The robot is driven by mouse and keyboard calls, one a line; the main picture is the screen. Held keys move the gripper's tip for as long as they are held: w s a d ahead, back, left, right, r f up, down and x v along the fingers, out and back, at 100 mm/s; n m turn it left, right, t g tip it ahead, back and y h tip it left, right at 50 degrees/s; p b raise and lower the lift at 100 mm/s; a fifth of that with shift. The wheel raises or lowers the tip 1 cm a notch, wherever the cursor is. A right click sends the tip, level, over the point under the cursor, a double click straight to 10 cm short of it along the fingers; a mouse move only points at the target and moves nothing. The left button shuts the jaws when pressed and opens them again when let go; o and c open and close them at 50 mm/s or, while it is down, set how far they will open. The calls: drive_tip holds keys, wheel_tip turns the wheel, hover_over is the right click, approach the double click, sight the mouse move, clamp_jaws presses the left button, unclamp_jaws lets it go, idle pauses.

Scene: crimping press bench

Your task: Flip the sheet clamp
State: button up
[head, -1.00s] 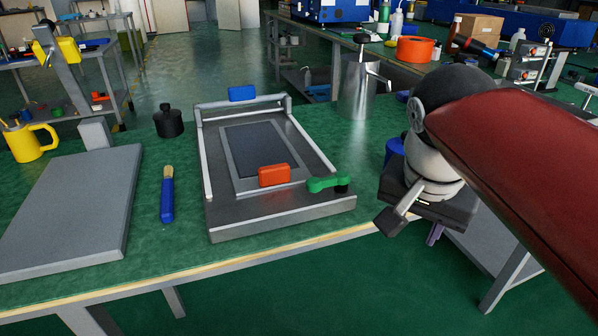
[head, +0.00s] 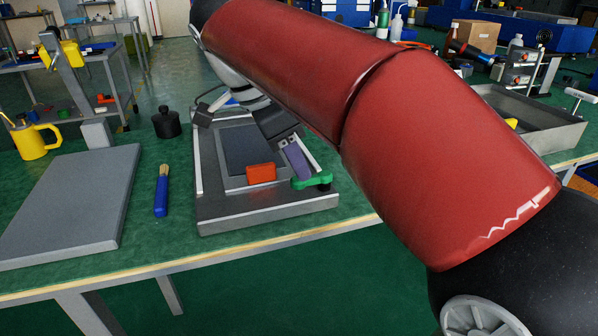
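The press fixture (head: 215,212) is a grey metal plate with a dark inset panel (head: 240,150) on the bench. A green lever (head: 312,181) sits at its front right corner and an orange block (head: 261,172) at its front middle. A rail frame with a blue handle, mostly hidden by my arm, lies around the panel. I cannot tell which of these parts is the sheet clamp. My gripper (head: 290,150) hangs over the right side of the fixture. Its purple fingertip is close to the green lever; contact is unclear. The finger gap is hidden.
A metal tray (head: 545,125) is at the right. My red arm blocks the bench behind the fixture.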

sight(312, 184)
drive_tip(key=shift+x, duration=1.3)
clamp_jaws()
